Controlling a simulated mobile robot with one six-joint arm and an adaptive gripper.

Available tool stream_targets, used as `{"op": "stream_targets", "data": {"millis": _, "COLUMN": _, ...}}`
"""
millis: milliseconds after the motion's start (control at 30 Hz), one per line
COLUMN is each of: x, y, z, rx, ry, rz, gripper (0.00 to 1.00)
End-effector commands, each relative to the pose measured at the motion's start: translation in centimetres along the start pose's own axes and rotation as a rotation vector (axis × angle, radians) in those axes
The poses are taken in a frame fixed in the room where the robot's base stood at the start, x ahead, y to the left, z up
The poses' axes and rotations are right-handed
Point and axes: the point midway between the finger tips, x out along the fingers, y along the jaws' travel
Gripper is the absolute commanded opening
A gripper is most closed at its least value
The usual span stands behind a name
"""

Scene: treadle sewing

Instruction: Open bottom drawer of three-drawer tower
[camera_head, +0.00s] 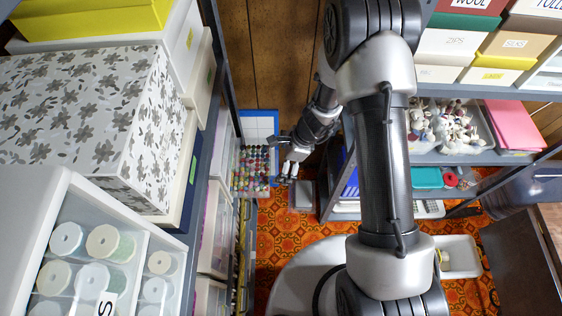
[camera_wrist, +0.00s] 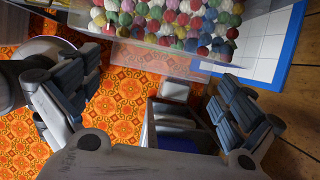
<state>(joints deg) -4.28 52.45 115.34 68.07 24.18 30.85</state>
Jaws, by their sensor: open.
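My gripper (camera_head: 288,168) is open and empty, low in the gap between the two shelf units. In the wrist view its fingers (camera_wrist: 152,90) stand wide apart, with nothing between them but floor and objects farther off. A clear bin of colourful balls (camera_head: 250,172) is just left of the gripper in the head view; it also shows at the top of the wrist view (camera_wrist: 170,20). I cannot pick out the three-drawer tower or its bottom drawer for certain. A white-framed unit with spools (camera_head: 30,190) stands at the lower left, but its drawer fronts are not clear.
Shelving with boxes (camera_head: 210,170) runs along the left. Another shelf (camera_head: 450,158) with boxes and trays stands right. A dark open box (camera_wrist: 180,125) lies beyond my fingers. Patterned orange floor (camera_head: 300,228) shows between, and a white-blue gridded panel (camera_head: 259,125) is by the back wall.

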Motion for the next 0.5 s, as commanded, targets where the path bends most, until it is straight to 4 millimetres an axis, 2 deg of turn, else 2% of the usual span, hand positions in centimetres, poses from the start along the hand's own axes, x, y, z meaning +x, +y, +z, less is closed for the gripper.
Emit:
{"op": "stream_targets", "data": {"millis": 67, "x": -0.02, "y": 0.00, "z": 0.00, "rx": 0.000, "ry": 0.000, "rz": 0.000, "gripper": 0.96}}
{"op": "stream_targets", "data": {"millis": 500, "x": -0.03, "y": 0.00, "z": -0.02, "rx": 0.000, "ry": 0.000, "rz": 0.000, "gripper": 0.67}}
